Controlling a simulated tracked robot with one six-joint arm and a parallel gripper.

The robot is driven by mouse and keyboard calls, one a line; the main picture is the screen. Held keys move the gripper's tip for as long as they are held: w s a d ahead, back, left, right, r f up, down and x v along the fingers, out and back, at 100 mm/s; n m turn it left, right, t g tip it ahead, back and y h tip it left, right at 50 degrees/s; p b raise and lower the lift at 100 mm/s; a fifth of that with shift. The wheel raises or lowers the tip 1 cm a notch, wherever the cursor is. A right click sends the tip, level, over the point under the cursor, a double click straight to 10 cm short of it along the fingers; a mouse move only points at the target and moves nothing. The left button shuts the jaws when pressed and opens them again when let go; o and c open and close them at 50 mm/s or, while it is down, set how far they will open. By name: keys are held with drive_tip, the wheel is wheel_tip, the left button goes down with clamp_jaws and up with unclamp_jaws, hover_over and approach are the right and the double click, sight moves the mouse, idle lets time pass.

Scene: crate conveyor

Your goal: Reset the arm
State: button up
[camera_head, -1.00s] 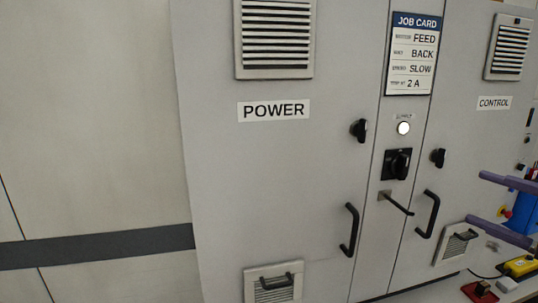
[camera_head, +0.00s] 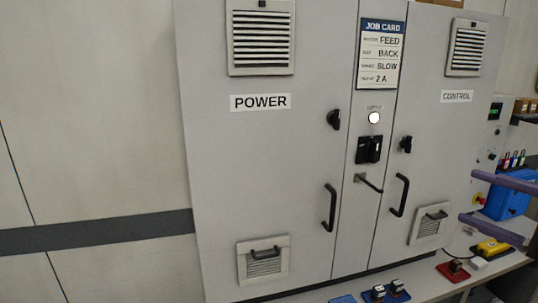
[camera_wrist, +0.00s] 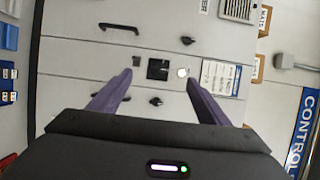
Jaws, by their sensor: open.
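My gripper (camera_wrist: 158,85) shows in the wrist view with its two purple fingers spread wide and nothing between them. In the head view the purple fingers of my gripper (camera_head: 490,202) come in from the right edge, in front of the right side of the grey cabinet (camera_head: 215,170). Beyond the fingers in the wrist view, the cabinet front lies sideways, with a black rotary switch (camera_wrist: 158,69) and a lit white lamp (camera_wrist: 183,72). I cannot tell the exact gap to the cabinet, but no contact shows.
The cabinet has POWER and CONTROL doors with black handles (camera_head: 330,208) and a job card (camera_head: 381,55). A blue bin (camera_head: 507,200) stands at right. The left wall is bare.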

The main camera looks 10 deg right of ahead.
drive_tip(key=w+a+f+n+g, duration=0.15)
drive_tip(key=a+f+g, duration=0.3)
drive_tip(key=a, duration=0.65)
drive_tip(key=a+f+n+g, duration=0.25)
drive_tip(key=a+f, duration=0.25)
drive_tip(key=a, duration=0.6)
drive_tip(key=s+a+f+n+g+h, duration=0.3)
drive_tip(key=s+a+f+n+h, duration=0.5)
drive_tip(key=s+a+f+h, duration=0.1)
drive_tip(key=shift+s+a+f, duration=0.9)
drive_tip(key=shift+s+a, duration=0.2)
drive_tip(key=shift+s, duration=0.05)
